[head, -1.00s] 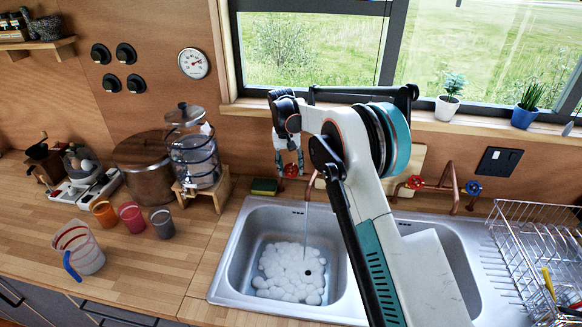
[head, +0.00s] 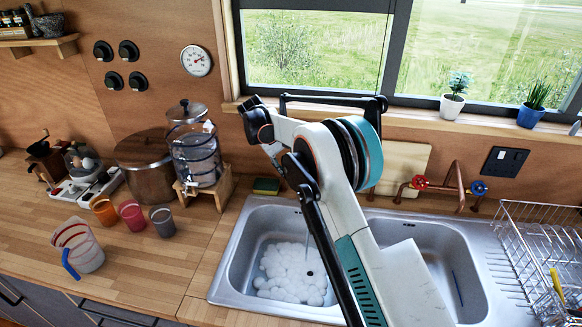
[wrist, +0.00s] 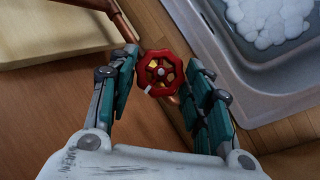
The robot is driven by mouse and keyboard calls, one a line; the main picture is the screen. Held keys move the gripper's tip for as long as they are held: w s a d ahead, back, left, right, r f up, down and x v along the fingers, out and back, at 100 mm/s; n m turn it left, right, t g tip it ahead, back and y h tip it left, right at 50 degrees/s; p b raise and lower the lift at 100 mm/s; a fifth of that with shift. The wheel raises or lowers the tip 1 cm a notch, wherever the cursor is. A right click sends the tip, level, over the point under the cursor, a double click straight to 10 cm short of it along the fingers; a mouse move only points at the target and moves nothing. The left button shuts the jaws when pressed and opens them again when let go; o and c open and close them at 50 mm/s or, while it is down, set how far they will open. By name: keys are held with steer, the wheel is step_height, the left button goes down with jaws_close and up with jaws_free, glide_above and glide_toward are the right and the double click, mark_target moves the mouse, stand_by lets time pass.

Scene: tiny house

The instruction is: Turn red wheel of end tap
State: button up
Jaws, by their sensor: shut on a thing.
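The red wheel (wrist: 161,72) of a tap shows in the wrist view between the two fingers of my gripper (wrist: 164,60). The fingers are closed on its sides, and a small white mark shows on its near rim. In the head view my arm hides this wheel and most of my gripper. A second red wheel (head: 420,182) and a blue wheel (head: 479,187) sit on copper pipes to the right, away from my gripper.
A double sink (head: 232,262) holds white foam (head: 290,270) in its left basin. A dish rack (head: 530,240) stands right. Cups, a measuring jug (head: 80,248) and a water dispenser (head: 195,155) stand left.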

stand_by(0.4)
steer(key=o, duration=1.1)
steer(key=shift+c, duration=0.2)
steer(key=v, duration=1.2)
steer(key=shift+a, duration=0.1)
